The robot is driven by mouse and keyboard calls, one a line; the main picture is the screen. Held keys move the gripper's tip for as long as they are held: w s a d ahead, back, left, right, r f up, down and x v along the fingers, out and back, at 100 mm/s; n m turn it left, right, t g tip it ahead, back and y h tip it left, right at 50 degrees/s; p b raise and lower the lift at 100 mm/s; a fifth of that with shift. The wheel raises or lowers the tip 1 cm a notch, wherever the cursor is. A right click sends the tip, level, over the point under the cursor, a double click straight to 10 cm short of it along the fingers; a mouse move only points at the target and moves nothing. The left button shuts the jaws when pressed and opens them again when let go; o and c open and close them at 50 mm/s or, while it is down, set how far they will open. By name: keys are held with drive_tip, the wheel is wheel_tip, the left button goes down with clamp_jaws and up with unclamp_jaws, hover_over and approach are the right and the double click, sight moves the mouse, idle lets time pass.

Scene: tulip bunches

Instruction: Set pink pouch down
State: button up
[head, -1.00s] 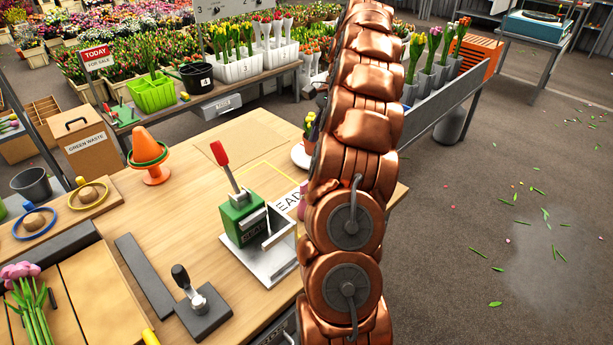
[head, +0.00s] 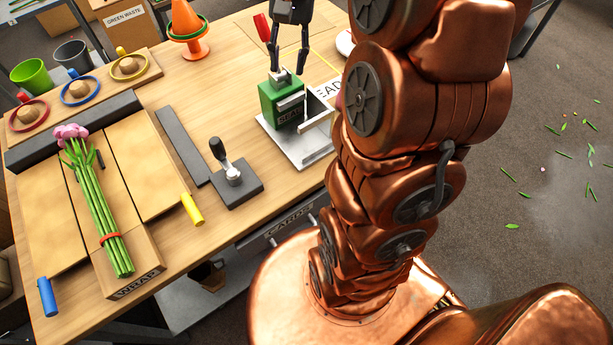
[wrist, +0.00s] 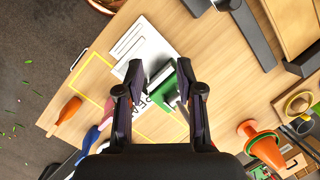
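My gripper (head: 287,72) is above the green sealer (head: 281,103). Its two fingers are apart in the wrist view (wrist: 159,93), with no pouch visible between them. The sealer (wrist: 176,84) shows beyond the fingers there. A small pink item (head: 339,99) shows at the edge of my arm beside the sealer, mostly hidden. Pink also shows by the left finger in the wrist view (wrist: 107,112); I cannot tell whether either is the pouch. A yellow outline (wrist: 92,99) marks the table beside a white card with lettering.
A pink tulip bunch (head: 96,197) with a red band lies on the wrap board (head: 133,285). A black-handled lever (head: 232,176) stands mid-table.

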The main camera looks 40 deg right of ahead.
drive_tip(key=s+a+f+n+h, duration=0.1)
drive_tip(key=s+a+f+n, duration=0.1)
drive_tip(key=s, duration=0.5)
drive_tip(key=s+a+f+n+h, duration=0.1)
drive_tip(key=s+a+f+n, duration=0.2)
drive_tip(key=s+a, duration=0.2)
drive_tip(key=s+a+f+n, duration=0.2)
drive_tip(key=s+a+n, duration=0.1)
drive_tip(key=s, duration=0.5)
drive_tip(key=shift+s+a+f+n+h, duration=0.3)
drive_tip(key=shift+a+h, duration=0.1)
drive_tip(key=shift+a, duration=0.2)
